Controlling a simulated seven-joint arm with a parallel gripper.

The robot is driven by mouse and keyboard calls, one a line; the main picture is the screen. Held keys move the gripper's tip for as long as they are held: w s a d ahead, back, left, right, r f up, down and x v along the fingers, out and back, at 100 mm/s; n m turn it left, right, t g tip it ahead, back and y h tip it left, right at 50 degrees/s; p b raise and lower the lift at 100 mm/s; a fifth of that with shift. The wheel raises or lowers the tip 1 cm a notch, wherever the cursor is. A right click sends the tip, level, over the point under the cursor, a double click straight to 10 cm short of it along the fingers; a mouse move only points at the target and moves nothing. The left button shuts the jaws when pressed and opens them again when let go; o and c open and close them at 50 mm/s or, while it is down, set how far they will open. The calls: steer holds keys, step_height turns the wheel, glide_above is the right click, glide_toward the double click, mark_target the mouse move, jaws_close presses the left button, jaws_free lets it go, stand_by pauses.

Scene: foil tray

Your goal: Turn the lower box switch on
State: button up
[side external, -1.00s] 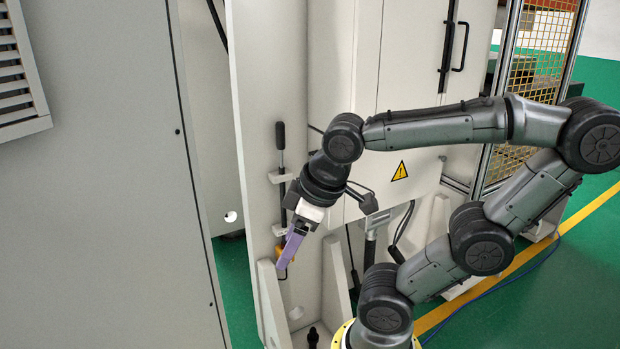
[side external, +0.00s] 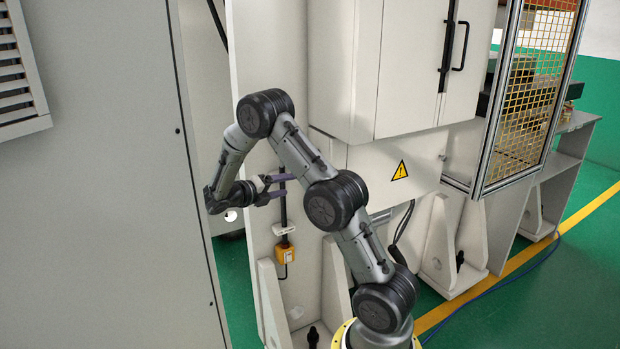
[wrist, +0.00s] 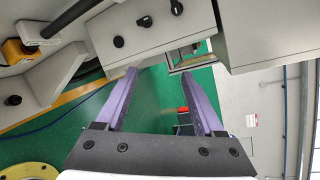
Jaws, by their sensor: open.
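The lower box (side external: 375,166) is a pale grey box with a yellow warning triangle under the tall cabinet in the side view. In the wrist view it shows as a grey box (wrist: 155,45) at the upper middle. Several black knobs sit on one of its faces, including a larger one (wrist: 145,21); I cannot tell which one is the switch or its setting. My gripper (side external: 286,184) is left of the lower box in the side view, its purple fingers pointing right. In the wrist view my gripper (wrist: 158,74) is open and empty, apart from the knobs.
A yellow switch box (side external: 285,252) hangs on the pale column below my gripper; it also shows in the wrist view (wrist: 16,51). A black rod runs along the column. A large grey cabinet (side external: 110,180) stands at the left. A mesh guard (side external: 530,100) stands right.

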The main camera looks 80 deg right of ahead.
steer(key=w+d+f+n+h, duration=0.2)
steer(key=d+f+n+h, duration=0.1)
steer(key=d+f+n, duration=0.35)
steer(key=x, duration=1.2)
steer(key=shift+d+r+t, duration=0.25)
steer(key=shift+t, duration=0.05)
steer(key=shift+c, duration=0.2)
jaws_close()
